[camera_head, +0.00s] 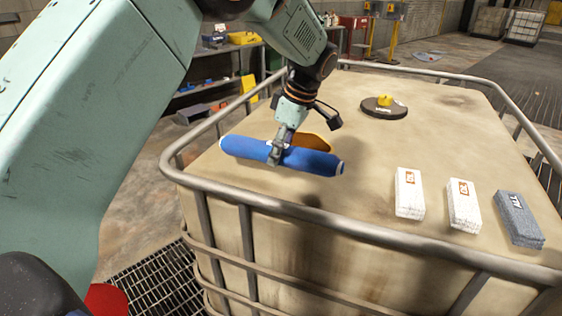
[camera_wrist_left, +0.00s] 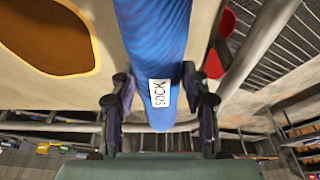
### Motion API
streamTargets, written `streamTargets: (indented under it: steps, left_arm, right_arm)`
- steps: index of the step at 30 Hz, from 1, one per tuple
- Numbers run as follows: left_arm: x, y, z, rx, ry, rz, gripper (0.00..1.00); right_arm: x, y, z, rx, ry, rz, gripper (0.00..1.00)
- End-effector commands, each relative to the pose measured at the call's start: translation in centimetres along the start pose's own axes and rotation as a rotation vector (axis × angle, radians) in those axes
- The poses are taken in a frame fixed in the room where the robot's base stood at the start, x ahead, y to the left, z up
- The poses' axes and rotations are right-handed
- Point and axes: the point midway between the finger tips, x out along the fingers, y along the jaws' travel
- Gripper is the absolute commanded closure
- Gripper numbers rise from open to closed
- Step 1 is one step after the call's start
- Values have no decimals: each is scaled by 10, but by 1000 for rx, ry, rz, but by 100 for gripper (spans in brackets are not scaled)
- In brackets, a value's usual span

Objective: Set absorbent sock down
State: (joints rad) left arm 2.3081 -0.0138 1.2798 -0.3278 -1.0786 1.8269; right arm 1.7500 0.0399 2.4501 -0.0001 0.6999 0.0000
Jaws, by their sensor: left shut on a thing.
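In the left wrist view the sock (camera_wrist_left: 153,35) runs between the two fingers (camera_wrist_left: 160,105), with a white label reading "SOCK". In the head view the sock is over the near left part of the beige tank top (camera_head: 345,100); a dark shadow lies below and right of it, and it looks held above the surface. My right gripper is not in view.
An orange-brown flat piece (camera_head: 311,141) is behind the sock. A metal rail (camera_head: 330,222) edges the tank.

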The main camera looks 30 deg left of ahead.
Motion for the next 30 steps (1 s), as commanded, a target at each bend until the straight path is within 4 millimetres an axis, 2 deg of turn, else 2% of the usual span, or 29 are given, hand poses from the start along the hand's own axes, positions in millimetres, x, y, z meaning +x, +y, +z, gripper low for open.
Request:
streamTargets:
  steps: [11,24,25,30]
  left_arm:
    - [36,2,11,0,1,0,96]
    - [43,4,13,0,0,2,96]
    - [42,4,13,0,0,1,51]
    - [42,4,13,0,0,1,37]
  right_arm:
    - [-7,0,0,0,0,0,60]
    - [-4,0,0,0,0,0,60]
    - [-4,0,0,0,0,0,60]
    - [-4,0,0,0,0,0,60]
